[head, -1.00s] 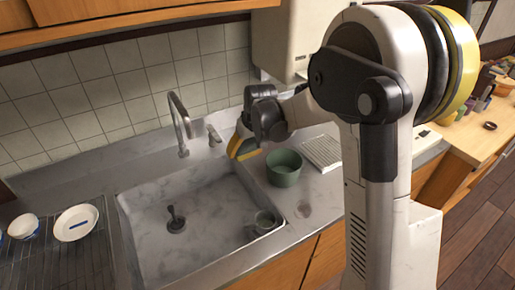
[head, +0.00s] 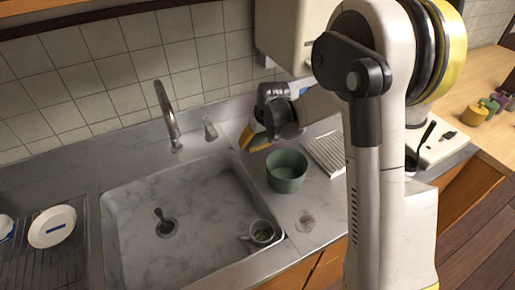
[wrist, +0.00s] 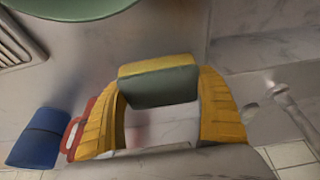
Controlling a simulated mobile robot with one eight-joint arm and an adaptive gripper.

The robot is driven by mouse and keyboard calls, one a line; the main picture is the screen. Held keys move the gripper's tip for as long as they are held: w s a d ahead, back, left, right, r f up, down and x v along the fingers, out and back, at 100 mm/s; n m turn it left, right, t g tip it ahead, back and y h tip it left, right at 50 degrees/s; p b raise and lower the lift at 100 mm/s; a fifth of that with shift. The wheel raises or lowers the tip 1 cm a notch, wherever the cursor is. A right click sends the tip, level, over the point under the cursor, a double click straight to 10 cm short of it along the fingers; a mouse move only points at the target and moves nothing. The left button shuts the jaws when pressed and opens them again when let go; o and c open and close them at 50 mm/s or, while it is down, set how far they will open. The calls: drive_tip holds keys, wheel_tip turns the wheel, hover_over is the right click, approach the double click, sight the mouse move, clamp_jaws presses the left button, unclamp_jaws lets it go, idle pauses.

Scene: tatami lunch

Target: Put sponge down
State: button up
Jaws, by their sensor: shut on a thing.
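My gripper (head: 256,140) hangs over the counter behind the sink's right corner, left of and behind the green bowl (head: 287,172). In the wrist view its two yellow ribbed fingers (wrist: 160,88) are closed on the sponge (wrist: 158,70), which has a yellow layer and a grey-green layer. The sponge spans between the fingertips. The grey counter shows beyond it; I cannot tell how far above the surface it is. In the head view I cannot separate the sponge from the yellow fingers.
The sink (head: 190,220) holds a small cup (head: 262,232). A faucet (head: 165,115) and lever (head: 210,130) stand behind it. A ridged white tray (head: 325,153) lies right of the bowl. In the wrist view a blue object (wrist: 38,137) and a red one (wrist: 80,130) lie near the left finger.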

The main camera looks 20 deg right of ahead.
drive_tip(key=shift+f+b, duration=0.35)
drive_tip(key=shift+f, duration=0.95)
drive_tip(key=shift+f, duration=0.15)
drive_tip(key=o, duration=1.2)
drive_tip(key=shift+o, duration=0.2)
drive_tip(key=shift+r, duration=0.25)
drive_tip(key=s+r+m+t+p, duration=0.1)
drive_tip(key=s+r+p, duration=0.3)
drive_tip(key=s+r, duration=1.55)
drive_tip(key=s+r+m+t, duration=0.1)
drive_tip(key=s, duration=0.9)
drive_tip(key=shift+r+t+h, duration=0.35)
drive_tip(key=shift+t+h, duration=0.05)
